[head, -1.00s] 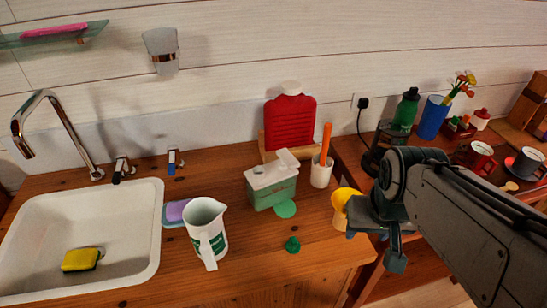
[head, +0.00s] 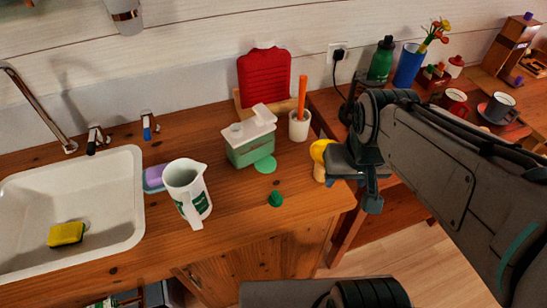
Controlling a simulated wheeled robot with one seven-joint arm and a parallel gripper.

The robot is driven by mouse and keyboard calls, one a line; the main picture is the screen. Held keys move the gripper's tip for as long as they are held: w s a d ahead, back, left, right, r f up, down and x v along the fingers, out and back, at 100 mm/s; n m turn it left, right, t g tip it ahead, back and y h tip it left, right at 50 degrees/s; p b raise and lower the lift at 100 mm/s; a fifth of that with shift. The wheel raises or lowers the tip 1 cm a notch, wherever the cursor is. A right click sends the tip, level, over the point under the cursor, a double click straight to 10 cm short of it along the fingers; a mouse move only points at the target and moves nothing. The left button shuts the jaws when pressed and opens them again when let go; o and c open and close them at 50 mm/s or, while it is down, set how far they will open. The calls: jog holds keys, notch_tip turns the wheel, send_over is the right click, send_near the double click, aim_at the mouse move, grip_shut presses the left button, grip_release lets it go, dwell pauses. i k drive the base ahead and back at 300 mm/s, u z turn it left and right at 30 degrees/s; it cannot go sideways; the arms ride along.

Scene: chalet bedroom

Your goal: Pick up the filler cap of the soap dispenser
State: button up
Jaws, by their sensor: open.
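The soap dispenser (head: 249,153), a box with green liquid and a white top with a spout, stands on the wooden counter. A small dark green knobbed piece, seemingly the filler cap (head: 276,199), rests on the counter in front of it, near the front edge. A flat light green disc or spill (head: 265,164) lies beside the dispenser. My gripper (head: 348,183) is open, to the right of the cap and apart from it, above the counter's right end.
A white jug (head: 186,193) stands left of the cap. The sink (head: 128,216) is at left. A lower side table with mugs (head: 453,102) is at right. Counter around the cap is clear.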

aim_at(275, 199)
jog(key=u, duration=0.05)
jog(key=k, duration=0.5)
jog(key=z, duration=1.75)
jog(key=k, duration=0.75)
jog(key=u, duration=1.2)
jog(key=i, duration=0.5)
jog(key=z, duration=0.05)
